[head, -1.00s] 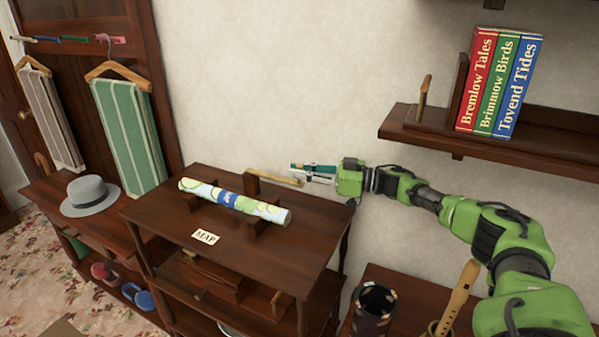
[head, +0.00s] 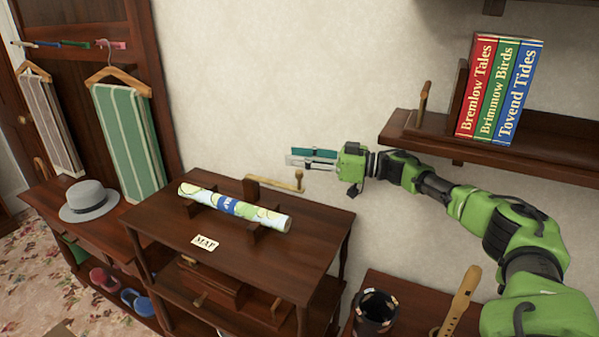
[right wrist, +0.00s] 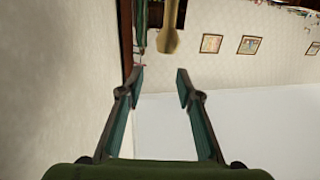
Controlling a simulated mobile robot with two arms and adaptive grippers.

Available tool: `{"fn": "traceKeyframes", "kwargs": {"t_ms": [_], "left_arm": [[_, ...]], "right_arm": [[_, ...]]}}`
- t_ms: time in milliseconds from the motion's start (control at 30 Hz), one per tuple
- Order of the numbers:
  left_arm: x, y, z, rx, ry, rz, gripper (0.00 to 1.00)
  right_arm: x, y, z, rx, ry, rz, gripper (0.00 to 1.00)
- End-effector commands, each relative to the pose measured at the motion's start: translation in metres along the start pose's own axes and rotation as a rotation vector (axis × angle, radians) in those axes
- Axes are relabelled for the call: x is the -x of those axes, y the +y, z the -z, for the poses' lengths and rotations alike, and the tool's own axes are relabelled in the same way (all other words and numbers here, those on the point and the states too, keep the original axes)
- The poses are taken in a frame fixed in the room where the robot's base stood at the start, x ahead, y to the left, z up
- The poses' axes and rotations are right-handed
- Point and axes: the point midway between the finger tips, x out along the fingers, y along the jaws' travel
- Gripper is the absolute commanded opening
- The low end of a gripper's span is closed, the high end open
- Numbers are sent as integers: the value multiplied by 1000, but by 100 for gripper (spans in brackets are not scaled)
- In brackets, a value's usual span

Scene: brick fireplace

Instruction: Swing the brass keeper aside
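The brass keeper (head: 272,184) is a bar with an upturned end at its right. It runs rightward from a dark wooden post at the back of the stand, behind the rolled map (head: 235,206). The map lies across wooden cradles on the stand's top. My right gripper (head: 290,157) is just above the keeper's free end, apart from it and empty. In the right wrist view its fingers (right wrist: 160,78) are spread, and a brass-coloured piece, likely the keeper (right wrist: 168,38), shows beyond them near the top. My left gripper is out of view.
A MAP label (head: 205,243) lies on the stand (head: 165,212). A shelf with several books (head: 500,90) overhangs at the right. A dark cup (head: 374,312) and a wooden piece (head: 458,300) stand at lower right. A grey hat (head: 88,200) is at left.

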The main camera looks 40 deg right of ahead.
Motion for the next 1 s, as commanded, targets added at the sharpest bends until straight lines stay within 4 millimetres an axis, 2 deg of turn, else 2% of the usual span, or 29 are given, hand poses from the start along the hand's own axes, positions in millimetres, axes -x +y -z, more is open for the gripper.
{"fn": "traceKeyframes", "kwargs": {"t_ms": [100, 300, 1000], "left_arm": [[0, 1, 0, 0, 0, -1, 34], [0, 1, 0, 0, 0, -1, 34], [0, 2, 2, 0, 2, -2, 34]], "right_arm": [[0, 0, 22, 4, 1, 0, 32], [0, 0, 40, 1, 0, 0, 32], [0, 0, 41, -1, -1, 1, 32]]}}
